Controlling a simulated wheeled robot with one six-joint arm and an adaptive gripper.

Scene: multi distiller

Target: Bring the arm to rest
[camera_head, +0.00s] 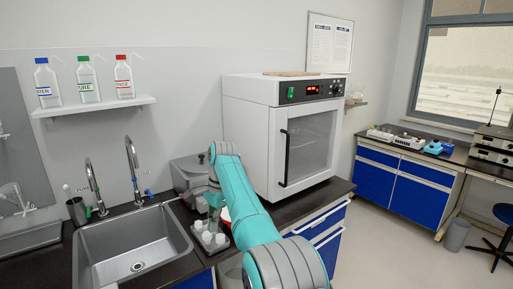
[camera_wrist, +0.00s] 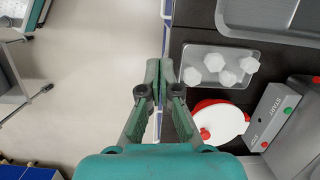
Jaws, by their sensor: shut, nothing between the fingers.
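My teal arm reaches from the bottom middle of the head view out over the counter and bends down at its far end. My gripper (camera_wrist: 161,72) is shut and empty in the wrist view, pointing at the counter's front edge, with floor to its left. That tray (camera_wrist: 193,77) holds several white containers (camera_wrist: 214,62), right of the fingertips in the wrist view. A white disc with red parts (camera_wrist: 226,120) lies nearer.
A steel sink (camera_head: 94,250) with taps is left of my arm. A white oven (camera_head: 256,129) stands closed to its right. A grey box marked START (camera_wrist: 268,118) sits behind the disc. Three bottles (camera_head: 88,82) stand on a wall shelf (camera_head: 95,106).

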